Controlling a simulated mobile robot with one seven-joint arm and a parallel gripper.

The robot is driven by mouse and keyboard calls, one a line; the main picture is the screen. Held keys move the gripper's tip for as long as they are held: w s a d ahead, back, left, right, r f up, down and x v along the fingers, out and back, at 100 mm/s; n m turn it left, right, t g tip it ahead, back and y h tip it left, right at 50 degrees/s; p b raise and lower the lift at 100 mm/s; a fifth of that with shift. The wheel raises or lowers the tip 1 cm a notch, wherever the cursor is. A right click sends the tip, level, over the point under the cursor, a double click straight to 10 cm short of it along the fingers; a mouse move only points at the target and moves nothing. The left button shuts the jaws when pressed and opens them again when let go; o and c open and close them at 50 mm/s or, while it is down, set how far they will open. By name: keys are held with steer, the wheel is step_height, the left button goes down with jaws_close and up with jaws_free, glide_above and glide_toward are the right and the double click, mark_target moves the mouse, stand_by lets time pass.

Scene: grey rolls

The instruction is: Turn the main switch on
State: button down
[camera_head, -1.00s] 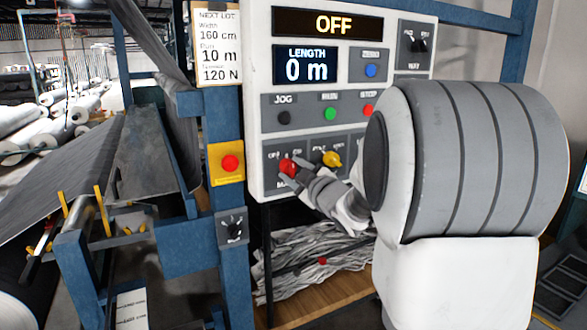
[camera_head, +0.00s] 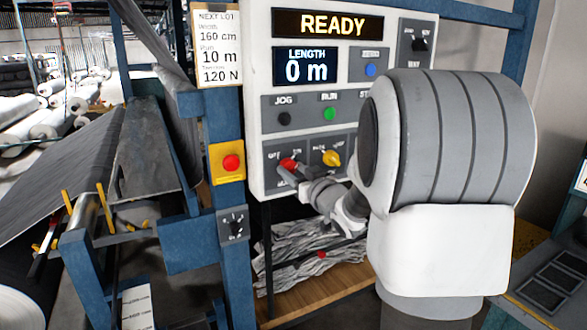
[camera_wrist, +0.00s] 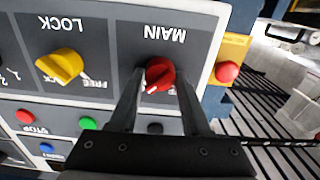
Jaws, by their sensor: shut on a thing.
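The red main switch (camera_head: 288,164) is a rotary knob at the lower left of the white control panel (camera_head: 256,100). It also shows in the wrist view (camera_wrist: 160,73), under the upside-down label MAIN. My gripper (camera_head: 287,170) is at the knob, with its fingers on either side; it also shows in the wrist view (camera_wrist: 161,80). It is shut on the knob. The knob's white mark points to the lower left in the wrist view. The panel's upper display (camera_head: 327,24) reads READY, and the length display (camera_head: 305,66) reads 0 m.
The yellow lock knob (camera_head: 331,158) is close beside the main switch. Black jog (camera_head: 284,118) and green run (camera_head: 329,114) buttons are above it. A red button on a yellow box (camera_head: 231,163) is to the left. My arm hides the panel's lower right.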

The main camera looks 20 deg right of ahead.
stand_by(0.4)
steer(key=shift+c, duration=1.8)
jaws_free()
steer(key=s, duration=1.7)
steer(key=shift+s+d+p, duration=0.2)
steer(key=shift+d+p, duration=0.1)
